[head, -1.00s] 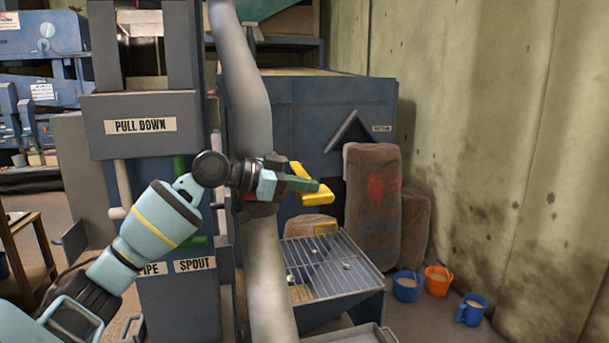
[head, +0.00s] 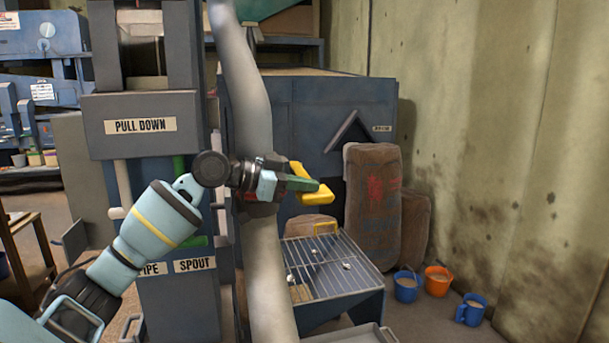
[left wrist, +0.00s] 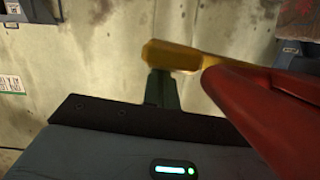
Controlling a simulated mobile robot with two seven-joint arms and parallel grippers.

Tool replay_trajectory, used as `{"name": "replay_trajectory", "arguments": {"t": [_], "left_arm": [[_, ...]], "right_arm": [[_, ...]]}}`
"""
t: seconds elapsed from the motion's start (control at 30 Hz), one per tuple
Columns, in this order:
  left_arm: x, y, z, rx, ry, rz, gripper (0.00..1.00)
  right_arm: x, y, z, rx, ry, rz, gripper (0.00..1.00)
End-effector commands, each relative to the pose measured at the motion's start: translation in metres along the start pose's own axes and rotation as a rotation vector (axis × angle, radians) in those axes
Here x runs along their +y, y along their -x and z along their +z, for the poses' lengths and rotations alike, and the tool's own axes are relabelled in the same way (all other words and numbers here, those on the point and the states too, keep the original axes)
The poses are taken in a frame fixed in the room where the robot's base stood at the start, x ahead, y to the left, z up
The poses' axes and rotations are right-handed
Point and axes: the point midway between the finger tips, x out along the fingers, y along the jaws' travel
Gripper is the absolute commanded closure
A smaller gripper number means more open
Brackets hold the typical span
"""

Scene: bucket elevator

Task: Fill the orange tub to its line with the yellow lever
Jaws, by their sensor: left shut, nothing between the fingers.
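The yellow lever (head: 314,196) sticks out beside the grey pipe (head: 262,130) at mid height. My left gripper (head: 303,184) is shut and empty, its green fingertips at the lever, overlapping it in the head view. In the left wrist view the green fingers (left wrist: 161,88) are just below the yellow end (left wrist: 178,54) of a red arm (left wrist: 268,100); I cannot tell whether they touch. The orange tub (head: 437,285) stands on the floor at right with pale material in it. Its line is too small to make out. My right gripper is not in view.
Blue tubs stand left (head: 406,290) and right (head: 470,313) of the orange tub. Brown sacks (head: 372,205) lean behind. A panel marked PULL DOWN (head: 140,105) is at left.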

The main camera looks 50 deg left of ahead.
Motion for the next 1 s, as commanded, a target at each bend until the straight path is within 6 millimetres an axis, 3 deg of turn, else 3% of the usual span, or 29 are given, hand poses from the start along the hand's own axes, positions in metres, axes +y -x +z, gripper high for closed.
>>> {"name": "replay_trajectory", "arguments": {"t": [1.0], "left_arm": [[0.0, -0.0002, 0.0004, -0.001, 0.0, 0.0, 1.0]], "right_arm": [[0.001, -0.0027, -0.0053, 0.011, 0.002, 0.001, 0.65]]}}
